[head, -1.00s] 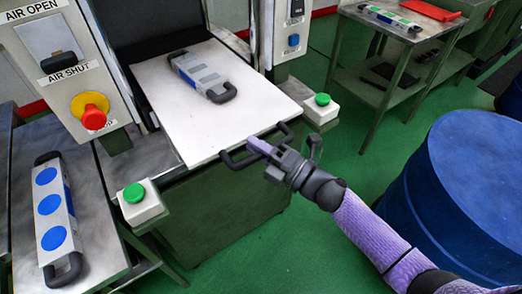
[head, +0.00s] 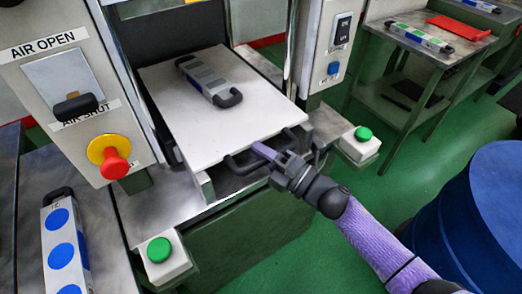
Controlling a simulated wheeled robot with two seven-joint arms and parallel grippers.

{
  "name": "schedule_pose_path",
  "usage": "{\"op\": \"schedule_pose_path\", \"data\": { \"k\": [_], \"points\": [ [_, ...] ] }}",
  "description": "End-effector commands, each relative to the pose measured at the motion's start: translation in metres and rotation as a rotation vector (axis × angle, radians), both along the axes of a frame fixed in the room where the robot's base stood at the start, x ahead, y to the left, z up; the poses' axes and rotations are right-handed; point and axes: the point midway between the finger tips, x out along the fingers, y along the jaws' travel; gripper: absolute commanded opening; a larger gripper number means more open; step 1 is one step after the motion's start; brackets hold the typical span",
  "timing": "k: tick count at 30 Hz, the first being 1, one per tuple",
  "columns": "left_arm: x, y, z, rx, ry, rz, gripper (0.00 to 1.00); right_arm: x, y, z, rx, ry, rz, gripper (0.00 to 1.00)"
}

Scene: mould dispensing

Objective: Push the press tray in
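The press tray (head: 225,125) is a white plate on the press bed, with a black bar handle (head: 236,168) along its front edge. A grey and blue mould (head: 205,80) with black end handles lies on the tray towards its back. My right gripper (head: 262,152) is at the tray's front handle, with a purple finger reaching over the bar near the tray's edge. The far finger is hidden or unclear, so I cannot tell whether it is shut on the bar. My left gripper is not in view.
Green buttons on white boxes stand at the bed's front left (head: 158,250) and front right (head: 363,134). A control panel with a red emergency knob (head: 114,164) is left. A blue-dotted mould (head: 62,245) lies on the left table. A blue drum (head: 480,205) stands right.

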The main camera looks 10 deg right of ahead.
Motion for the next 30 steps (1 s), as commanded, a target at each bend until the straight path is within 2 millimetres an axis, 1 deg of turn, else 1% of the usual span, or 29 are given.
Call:
{"op": "schedule_pose_path", "data": {
  "k": [1,2,3,5,12,15,17,24,27,30],
  "points": [
    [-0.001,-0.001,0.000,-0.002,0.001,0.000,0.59,0.000,0.000,-0.001,-0.001,0.002,0.000,0.32],
    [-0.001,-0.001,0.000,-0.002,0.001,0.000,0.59,0.000,0.000,-0.001,-0.001,0.001,0.000,0.38],
    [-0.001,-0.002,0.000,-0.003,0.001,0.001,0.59,0.000,0.000,-0.001,-0.001,0.001,0.000,0.47],
    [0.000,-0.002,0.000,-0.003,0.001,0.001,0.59,0.000,0.000,-0.001,-0.001,0.001,0.000,0.58],
    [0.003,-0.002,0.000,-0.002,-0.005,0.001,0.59,0.000,0.000,0.000,-0.001,0.001,0.000,0.58],
    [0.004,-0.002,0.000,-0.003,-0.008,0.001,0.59,-0.004,-0.004,-0.001,-0.001,0.001,0.000,0.58],
    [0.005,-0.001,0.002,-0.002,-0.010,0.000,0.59,-0.010,-0.009,-0.003,-0.001,0.003,0.000,0.58],
    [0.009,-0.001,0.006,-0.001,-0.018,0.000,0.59,-0.049,-0.045,-0.012,-0.002,0.005,-0.001,0.58],
    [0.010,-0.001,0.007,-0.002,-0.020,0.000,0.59,-0.062,-0.057,-0.016,-0.002,0.004,-0.001,0.58],
    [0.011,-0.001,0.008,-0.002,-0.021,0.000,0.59,-0.070,-0.065,-0.017,-0.001,0.003,0.000,0.58]
  ]
}}
